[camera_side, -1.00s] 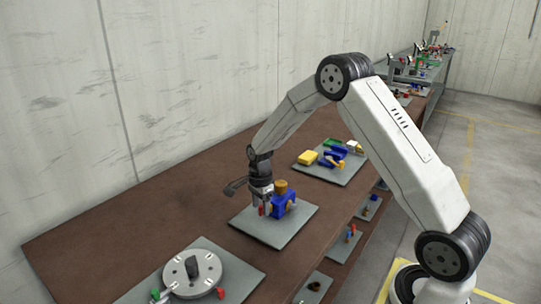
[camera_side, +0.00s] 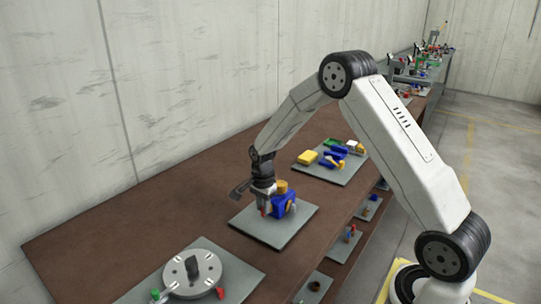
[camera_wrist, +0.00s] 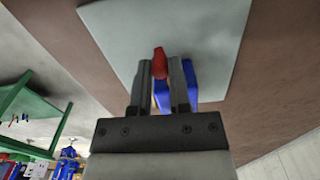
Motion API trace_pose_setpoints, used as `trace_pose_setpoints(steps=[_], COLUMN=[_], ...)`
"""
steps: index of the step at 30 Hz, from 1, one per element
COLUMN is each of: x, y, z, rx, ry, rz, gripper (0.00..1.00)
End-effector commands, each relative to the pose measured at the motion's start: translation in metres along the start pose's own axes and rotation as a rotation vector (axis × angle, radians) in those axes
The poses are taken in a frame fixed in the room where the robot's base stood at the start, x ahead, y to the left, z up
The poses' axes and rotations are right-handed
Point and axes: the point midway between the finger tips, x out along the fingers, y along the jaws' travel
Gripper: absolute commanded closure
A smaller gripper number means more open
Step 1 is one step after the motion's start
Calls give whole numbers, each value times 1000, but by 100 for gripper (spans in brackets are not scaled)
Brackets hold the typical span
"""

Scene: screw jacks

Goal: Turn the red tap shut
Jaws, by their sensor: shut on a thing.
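The red tap (camera_wrist: 159,62) shows between my gripper's fingertips in the wrist view. It also shows as a small red piece (camera_side: 264,210) below my gripper in the side view. It sits on a blue body (camera_side: 284,205) with a tan-brown cap (camera_side: 282,187) on top. Part of the blue body (camera_wrist: 191,82) shows behind the fingers in the wrist view. My gripper (camera_wrist: 160,70) is shut on the red tap, pointing down. The fingers hide part of the tap and the body.
The blue body stands on a grey plate (camera_side: 257,229) on the brown table (camera_side: 150,220). A round grey turntable (camera_side: 192,270) on another plate is at the front left. A plate (camera_side: 330,172) with yellow, green and blue parts lies behind. Bare table lies to the left.

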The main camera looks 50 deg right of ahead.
Motion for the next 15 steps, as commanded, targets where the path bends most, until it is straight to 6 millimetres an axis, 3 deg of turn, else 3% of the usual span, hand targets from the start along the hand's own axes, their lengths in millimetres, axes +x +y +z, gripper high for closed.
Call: trace_pose_setpoints(steps=[15], x=[0], y=[18], z=[-10], rx=[-463], ry=[0], rz=[0], gripper=[100])
